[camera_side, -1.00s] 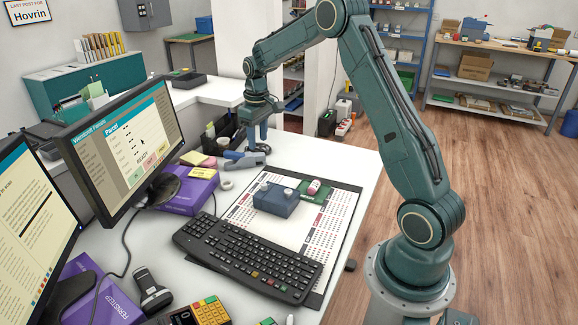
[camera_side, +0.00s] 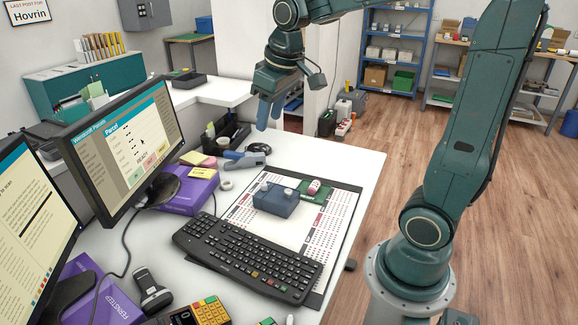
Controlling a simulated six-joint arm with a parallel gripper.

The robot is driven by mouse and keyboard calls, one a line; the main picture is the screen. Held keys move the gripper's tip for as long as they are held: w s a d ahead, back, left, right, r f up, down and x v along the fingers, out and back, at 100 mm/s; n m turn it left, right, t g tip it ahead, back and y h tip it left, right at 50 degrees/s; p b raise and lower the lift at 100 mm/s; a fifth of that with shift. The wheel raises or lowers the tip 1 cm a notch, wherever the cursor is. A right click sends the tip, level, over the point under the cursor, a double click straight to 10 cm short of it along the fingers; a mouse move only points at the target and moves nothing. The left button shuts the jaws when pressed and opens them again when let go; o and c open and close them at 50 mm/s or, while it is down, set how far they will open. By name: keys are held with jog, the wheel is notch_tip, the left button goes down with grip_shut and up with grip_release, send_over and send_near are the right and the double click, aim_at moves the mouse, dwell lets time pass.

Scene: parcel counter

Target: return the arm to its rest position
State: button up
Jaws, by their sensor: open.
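My gripper (camera_side: 268,113) hangs in the air above the far end of the white counter (camera_side: 345,160), fingers pointing down. It is open, with nothing seen between its fingers. My arm rises from its round base at the right and bends over at the top, where part of it leaves the picture. The gripper is apart from everything on the counter.
Below the gripper are a tape dispenser (camera_side: 245,162) and a black organiser (camera_side: 229,133). A blue box (camera_side: 276,200) and a green pad (camera_side: 316,191) lie on the printed mat (camera_side: 341,214). The keyboard (camera_side: 247,257), monitor (camera_side: 125,145) and purple box (camera_side: 190,194) stand nearer.

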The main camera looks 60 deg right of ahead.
jog(key=s+a+t, duration=0.1)
jog(key=s+a, duration=0.2)
jog(key=s, duration=0.5)
jog(key=s+a+t, duration=0.1)
jog(key=s+a, duration=0.3)
jog(key=s, duration=0.3)
jog(key=shift+s+f+y, duration=0.3)
jog(key=shift+s+f, duration=0.1)
jog(key=shift+f, duration=0.05)
